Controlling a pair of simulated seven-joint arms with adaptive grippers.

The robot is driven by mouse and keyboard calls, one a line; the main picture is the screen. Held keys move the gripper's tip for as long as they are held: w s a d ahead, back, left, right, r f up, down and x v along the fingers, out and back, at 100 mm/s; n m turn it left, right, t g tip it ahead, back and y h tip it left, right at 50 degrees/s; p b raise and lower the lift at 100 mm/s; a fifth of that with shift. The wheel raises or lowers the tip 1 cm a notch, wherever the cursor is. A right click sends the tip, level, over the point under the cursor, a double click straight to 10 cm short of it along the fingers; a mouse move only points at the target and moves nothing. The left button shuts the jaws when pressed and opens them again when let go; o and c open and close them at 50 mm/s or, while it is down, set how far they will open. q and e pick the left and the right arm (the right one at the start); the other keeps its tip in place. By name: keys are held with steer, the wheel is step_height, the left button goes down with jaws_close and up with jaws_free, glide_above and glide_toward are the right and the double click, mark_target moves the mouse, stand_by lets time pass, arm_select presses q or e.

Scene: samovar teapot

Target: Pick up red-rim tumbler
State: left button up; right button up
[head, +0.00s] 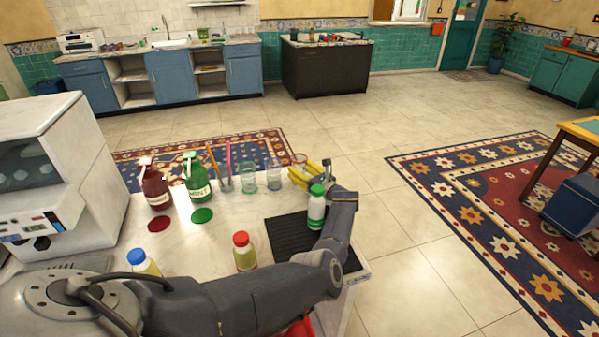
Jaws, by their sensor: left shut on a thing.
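The red-rim tumbler (300,158) is clear glass with a red band at its top. It is at the far right end of the row of glasses on the white counter. My left gripper (303,175) reaches it from the right, with yellow finger parts in front of it. The gripper is shut on the tumbler and hides its lower part, so I cannot tell whether its base touches the counter. My right gripper is not in view.
Two clear tumblers (274,174) (248,178) and a glass with straws (224,180) stand to the left. A green-capped bottle (316,215) stands on a black mat (284,236) close to my forearm. A red-capped bottle (244,256) stands nearer. Red and green syrup bottles (155,187) (197,182) are further left.

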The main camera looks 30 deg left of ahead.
arm_select(q)
steer(key=shift+r, duration=0.15)
step_height(320, 180, up, 20)
stand_by(0.7)
